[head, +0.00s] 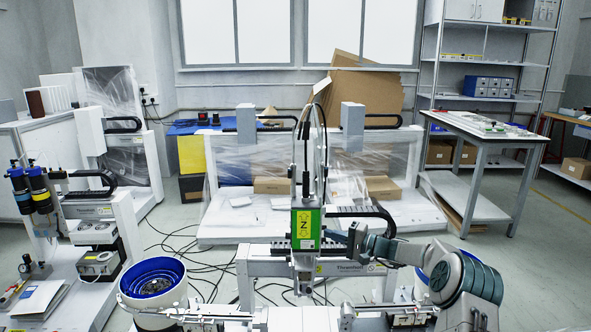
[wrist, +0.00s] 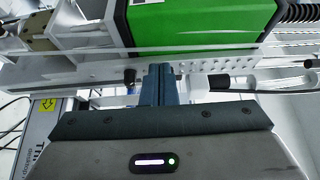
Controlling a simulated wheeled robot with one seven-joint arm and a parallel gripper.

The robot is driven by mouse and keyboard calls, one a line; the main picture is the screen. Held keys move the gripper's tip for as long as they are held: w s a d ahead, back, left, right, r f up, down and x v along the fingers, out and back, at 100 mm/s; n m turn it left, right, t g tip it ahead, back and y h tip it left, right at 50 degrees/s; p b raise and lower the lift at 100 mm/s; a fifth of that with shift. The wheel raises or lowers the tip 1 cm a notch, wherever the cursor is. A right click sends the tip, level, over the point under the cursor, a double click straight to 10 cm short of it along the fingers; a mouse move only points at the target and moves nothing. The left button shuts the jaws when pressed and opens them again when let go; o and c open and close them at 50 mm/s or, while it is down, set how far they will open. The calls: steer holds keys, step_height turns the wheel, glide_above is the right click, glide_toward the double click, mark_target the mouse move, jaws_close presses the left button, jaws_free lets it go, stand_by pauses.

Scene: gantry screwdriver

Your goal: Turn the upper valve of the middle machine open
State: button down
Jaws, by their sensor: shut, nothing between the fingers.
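The middle machine is a gantry with a green box marked Z (head: 306,229) on its upright head; the green box (wrist: 188,22) also fills the top of the wrist view. My gripper (head: 334,236) reaches in from the right, its tip close to the right side of the green box. In the wrist view its fingers (wrist: 158,84) are together with nothing between them, pointing at the machine just below the green box. A small black knob-like part (wrist: 129,76) shows left of the fingers and another (wrist: 218,82) right of them. I cannot tell which is the upper valve.
A blue-lined round feeder bowl (head: 155,284) stands left of the machine. Thin hoses (head: 320,120) rise above its head, and a black cable chain (head: 362,213) lies just behind my gripper. A white perforated plate (wrist: 225,66) is close ahead of the fingers.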

steer(key=shift+r+b, duration=0.8)
steer(key=shift+b, duration=0.45)
stand_by(0.5)
steer(key=shift+s+b, duration=0.3)
steer(key=d, duration=0.6)
steer(key=shift+p, duration=0.4)
steer(key=a+f+p, duration=0.1)
steer(key=a, duration=0.5)
steer(key=shift+f+p, duration=0.35)
steer(key=shift+f, duration=0.05)
